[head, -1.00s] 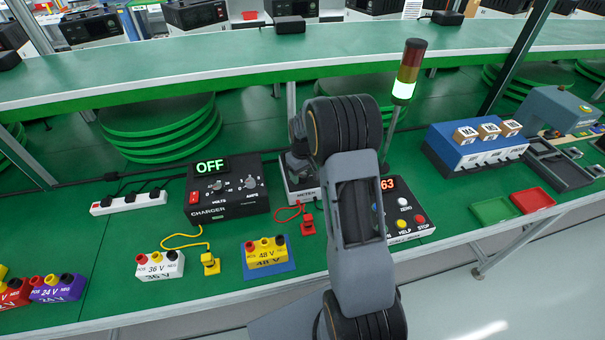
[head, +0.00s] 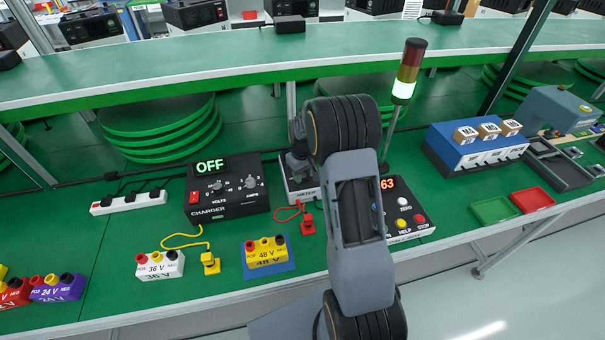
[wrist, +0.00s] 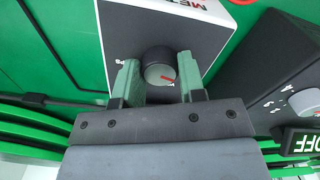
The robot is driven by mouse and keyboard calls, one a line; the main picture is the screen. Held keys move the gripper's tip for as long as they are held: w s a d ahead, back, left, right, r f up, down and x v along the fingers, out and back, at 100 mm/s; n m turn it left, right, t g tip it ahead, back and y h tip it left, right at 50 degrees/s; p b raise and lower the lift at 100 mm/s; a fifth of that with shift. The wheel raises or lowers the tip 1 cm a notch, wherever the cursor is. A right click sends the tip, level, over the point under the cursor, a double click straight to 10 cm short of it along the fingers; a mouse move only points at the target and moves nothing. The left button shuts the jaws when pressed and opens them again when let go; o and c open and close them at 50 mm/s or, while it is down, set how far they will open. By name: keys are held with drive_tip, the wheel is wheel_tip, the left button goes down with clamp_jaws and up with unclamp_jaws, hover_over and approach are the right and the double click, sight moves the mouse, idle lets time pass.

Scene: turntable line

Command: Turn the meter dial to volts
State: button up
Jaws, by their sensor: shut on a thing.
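The meter (head: 306,193) is a white-topped box with a dark front, to the right of the charger, largely hidden behind my arm in the head view. In the wrist view the meter (wrist: 205,38) fills the upper middle. Its round dial (wrist: 159,70) is grey with a dark rim and a red pointer mark toward the lower right of the picture. My gripper (wrist: 160,74) has one green finger on each side of the dial and is shut on it. Small white marks flank the dial, too small to read. The meter's display is not visible.
The black charger (head: 228,200) stands close by on the left, reading OFF. A red plug (head: 308,226) on a red cable lies in front of the meter. A panel with buttons (head: 414,226) and a lit signal tower (head: 408,70) stand right. The shelf (head: 200,68) runs behind.

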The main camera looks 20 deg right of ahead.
sight(303, 175)
drive_tip(key=m+b, duration=0.1)
drive_tip(key=m, duration=0.4)
drive_tip(key=m+b, duration=0.1)
drive_tip(key=m, duration=0.3)
drive_tip(key=shift+m, duration=0.3)
idle(0.6)
drive_tip(key=o, duration=0.9)
drive_tip(key=shift+r, duration=0.1)
wheel_tip(303, 175, up, 14)
drive_tip(key=shift+f, duration=0.15)
idle(0.5)
